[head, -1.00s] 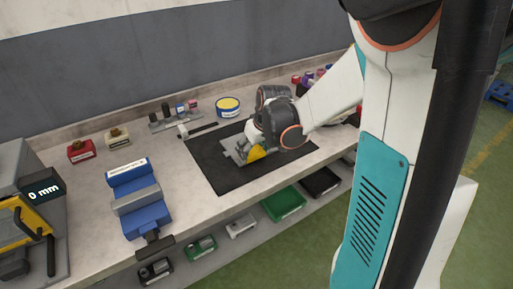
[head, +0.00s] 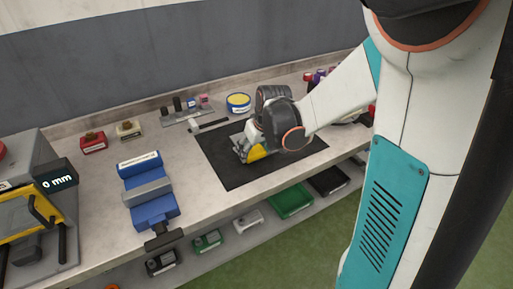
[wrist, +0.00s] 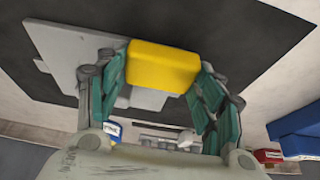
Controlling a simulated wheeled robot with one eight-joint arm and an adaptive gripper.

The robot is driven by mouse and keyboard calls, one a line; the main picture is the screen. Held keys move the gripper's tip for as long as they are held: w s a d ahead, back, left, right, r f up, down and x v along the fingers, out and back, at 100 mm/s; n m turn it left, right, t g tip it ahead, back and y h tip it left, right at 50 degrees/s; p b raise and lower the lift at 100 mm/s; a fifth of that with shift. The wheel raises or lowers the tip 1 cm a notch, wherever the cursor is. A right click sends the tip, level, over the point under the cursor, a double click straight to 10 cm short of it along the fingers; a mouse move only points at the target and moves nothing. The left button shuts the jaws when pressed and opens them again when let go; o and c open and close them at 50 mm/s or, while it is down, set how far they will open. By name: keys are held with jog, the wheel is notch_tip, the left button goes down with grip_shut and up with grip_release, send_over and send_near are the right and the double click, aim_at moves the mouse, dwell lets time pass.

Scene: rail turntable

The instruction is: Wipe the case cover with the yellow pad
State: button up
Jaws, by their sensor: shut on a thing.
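The yellow pad (wrist: 162,66) is clamped between the two green-lined fingers of my gripper (wrist: 160,72) in the wrist view. The case cover (wrist: 58,52) is a flat grey plate on the black mat, and the pad lies over part of it. Whether the pad touches the cover is hard to tell. In the head view my gripper (head: 256,138) is low over the mat, with the yellow pad (head: 258,152) under it. Only the left part of the case cover (head: 239,147) shows there; the gripper hides the rest.
The black mat (head: 228,174) has clear room in front. A blue vise (head: 150,208) stands to the left. A yellow-rimmed tin (head: 238,103) and a rack of small items (head: 187,117) stand behind. A red box (head: 93,143) is at the back left.

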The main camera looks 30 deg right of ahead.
aim_at(263, 147)
jog(key=shift+d+f, duration=0.1)
jog(key=shift+d, duration=1.55)
jog(key=shift+d, duration=0.1)
jog(key=shift+w+d, duration=0.1)
jog(key=shift+d, duration=1.45)
jog(key=shift+d, duration=0.1)
jog(key=shift+d, duration=1.35)
jog(key=shift+d, duration=0.15)
